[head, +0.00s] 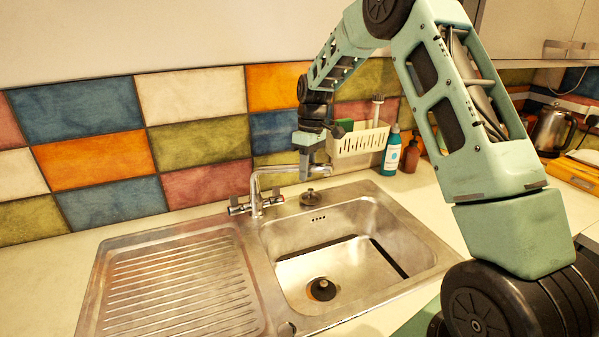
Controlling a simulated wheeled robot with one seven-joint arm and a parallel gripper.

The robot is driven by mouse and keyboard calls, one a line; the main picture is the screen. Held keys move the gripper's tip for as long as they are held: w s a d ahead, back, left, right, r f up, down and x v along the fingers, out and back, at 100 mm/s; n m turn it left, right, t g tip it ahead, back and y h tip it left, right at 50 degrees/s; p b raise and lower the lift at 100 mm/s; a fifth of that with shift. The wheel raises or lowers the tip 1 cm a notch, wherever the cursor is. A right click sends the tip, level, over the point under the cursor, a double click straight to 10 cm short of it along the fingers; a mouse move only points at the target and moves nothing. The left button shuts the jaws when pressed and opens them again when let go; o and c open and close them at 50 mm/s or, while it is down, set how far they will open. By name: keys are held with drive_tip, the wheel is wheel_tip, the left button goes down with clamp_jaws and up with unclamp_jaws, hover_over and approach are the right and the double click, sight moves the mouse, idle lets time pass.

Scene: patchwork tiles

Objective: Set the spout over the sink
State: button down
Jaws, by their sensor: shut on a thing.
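The chrome spout (277,169) rises from the two-handled mixer tap (257,207) behind the sink and bends over to the right. Its outer end is over the back part of the steel sink basin (340,225), near the rear rim. My gripper (308,172) comes down from above and is shut on the spout near its outer end. The fingers hide part of the spout there. The basin is empty apart from a dark drain fitting (322,289) at its bottom.
A ribbed drainboard (180,285) lies left of the basin. A dark round plug (312,198) sits on the rear rim. A white caddy (358,141), a teal bottle (391,152) and a brown bottle (411,156) stand behind, close to my gripper. A kettle (552,130) is far right.

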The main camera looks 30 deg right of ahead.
drive_tip(key=shift+w+d+n, duration=0.5)
drive_tip(key=shift+d+n, duration=0.1)
drive_tip(key=shift+d, duration=0.1)
drive_tip(key=c, duration=1.2)
unclamp_jaws()
drive_tip(key=shift+c, duration=0.2)
wheel_tip(320, 180, up, 17)
drive_tip(key=w+d+b, duration=0.1)
drive_tip(key=d+b, duration=0.1)
drive_tip(key=shift+w+d, duration=0.35)
drive_tip(key=shift+w, duration=0.05)
